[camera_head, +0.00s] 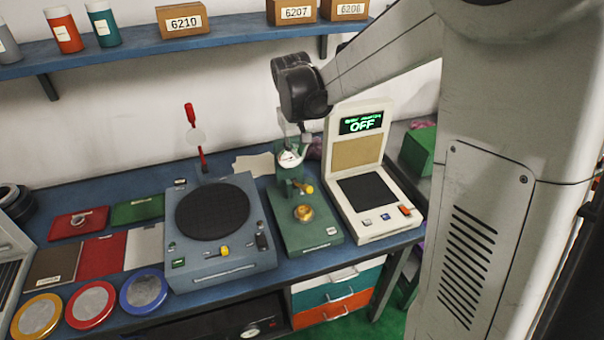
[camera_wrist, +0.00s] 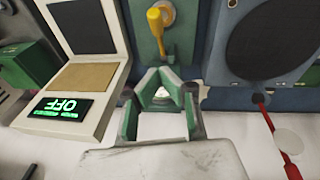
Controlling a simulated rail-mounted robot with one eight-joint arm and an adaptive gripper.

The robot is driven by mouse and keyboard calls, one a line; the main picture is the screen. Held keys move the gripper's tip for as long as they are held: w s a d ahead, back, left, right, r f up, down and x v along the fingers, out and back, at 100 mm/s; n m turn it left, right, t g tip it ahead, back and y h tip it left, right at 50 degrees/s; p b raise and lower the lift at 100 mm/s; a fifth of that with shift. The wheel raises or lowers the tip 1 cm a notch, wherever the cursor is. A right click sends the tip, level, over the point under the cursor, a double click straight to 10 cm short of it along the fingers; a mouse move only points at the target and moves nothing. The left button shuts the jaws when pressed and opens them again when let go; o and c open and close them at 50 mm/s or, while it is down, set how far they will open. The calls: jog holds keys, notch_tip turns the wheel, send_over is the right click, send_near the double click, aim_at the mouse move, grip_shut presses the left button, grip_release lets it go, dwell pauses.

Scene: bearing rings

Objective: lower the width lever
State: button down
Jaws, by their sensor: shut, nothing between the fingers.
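The green gauge stand (camera_head: 322,238) stands on the bench between a grey turntable unit and a white console. A yellow-handled lever (camera_head: 305,188), apparently the width lever, sticks out from its column; it also shows in the wrist view (camera_wrist: 155,20). A brass-coloured ring (camera_head: 303,212) is on the stand's base below the lever. A white dial (camera_head: 290,158) tops the stand. My gripper (camera_wrist: 162,76) is shut and empty, above the stand's top and apart from the lever. In the head view my wrist hides part of the gripper.
The white console (camera_head: 345,118) with a lit OFF display stands close on the right. The grey unit (camera_head: 235,272) with a black disc (camera_head: 212,210) stands left, with a red upright rod (camera_head: 190,118) behind it. A blue shelf (camera_head: 135,48) with boxes hangs above.

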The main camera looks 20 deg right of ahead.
send_over(305, 185)
jog(key=w, duration=0.2)
jog(key=s+a+x, duration=0.1)
jog(key=x, duration=0.4)
jog(key=f, duration=0.1)
jog(key=s+f+p, duration=0.1)
jog(key=f, duration=0.1)
jog(key=shift+s+f, duration=0.1)
jog(key=shift+s+d+f, duration=0.1)
jog(key=shift+s+f, duration=0.3)
jog(key=shift+f, duration=0.2)
